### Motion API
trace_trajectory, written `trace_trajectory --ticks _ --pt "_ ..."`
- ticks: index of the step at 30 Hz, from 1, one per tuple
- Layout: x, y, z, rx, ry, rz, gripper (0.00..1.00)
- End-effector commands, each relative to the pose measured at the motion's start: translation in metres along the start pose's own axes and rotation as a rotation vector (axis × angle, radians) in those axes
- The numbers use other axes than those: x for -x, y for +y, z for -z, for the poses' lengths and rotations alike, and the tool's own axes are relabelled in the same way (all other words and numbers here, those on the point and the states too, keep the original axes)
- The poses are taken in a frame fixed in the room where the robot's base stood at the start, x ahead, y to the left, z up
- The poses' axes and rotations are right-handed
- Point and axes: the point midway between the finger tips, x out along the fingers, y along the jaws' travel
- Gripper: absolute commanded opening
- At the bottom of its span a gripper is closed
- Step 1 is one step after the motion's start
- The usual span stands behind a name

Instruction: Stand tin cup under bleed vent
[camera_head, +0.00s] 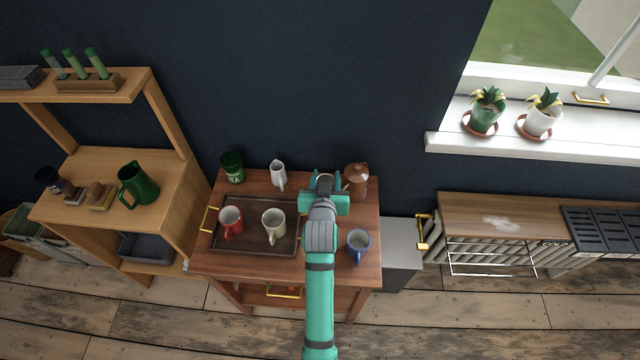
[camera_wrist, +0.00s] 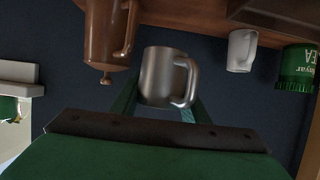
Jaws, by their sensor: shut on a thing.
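The tin cup (camera_wrist: 160,76) is plain grey metal with a side handle and shows large in the wrist view, between the two fingers of my gripper (camera_wrist: 162,104). My gripper is shut on it. In the head view my gripper (camera_head: 324,196) is over the back right of the wooden trolley (camera_head: 265,268), close to the brown pot, and mostly hides the cup. A brass fitting (camera_head: 422,232) at the left end of the white radiator (camera_head: 490,258) may be the bleed vent; its detail is too small to tell. A grey-topped block (camera_head: 399,243) stands below and left of it.
The trolley holds a brown pot (camera_head: 357,181), a blue mug (camera_head: 359,245), a white jug (camera_head: 278,174), a green tin (camera_head: 232,167) and a dark tray (camera_head: 250,247) with red and cream mugs. A wooden shelf (camera_head: 505,216) tops the radiator. The grey block's top looks clear.

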Motion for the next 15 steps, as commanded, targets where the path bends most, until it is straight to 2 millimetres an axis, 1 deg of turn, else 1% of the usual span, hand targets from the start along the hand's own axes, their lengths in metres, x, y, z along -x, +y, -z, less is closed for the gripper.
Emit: trace_trajectory --ticks 1,6,9,15 --pt "-0.010 -0.004 -0.009 0.002 -0.007 0.002 0.19" --pt "-0.037 -0.012 -0.024 0.003 -0.005 0.005 0.19" --pt "-0.046 -0.015 -0.029 0.003 -0.004 0.005 0.19" --pt "-0.056 -0.017 -0.034 0.003 -0.003 0.005 0.19"
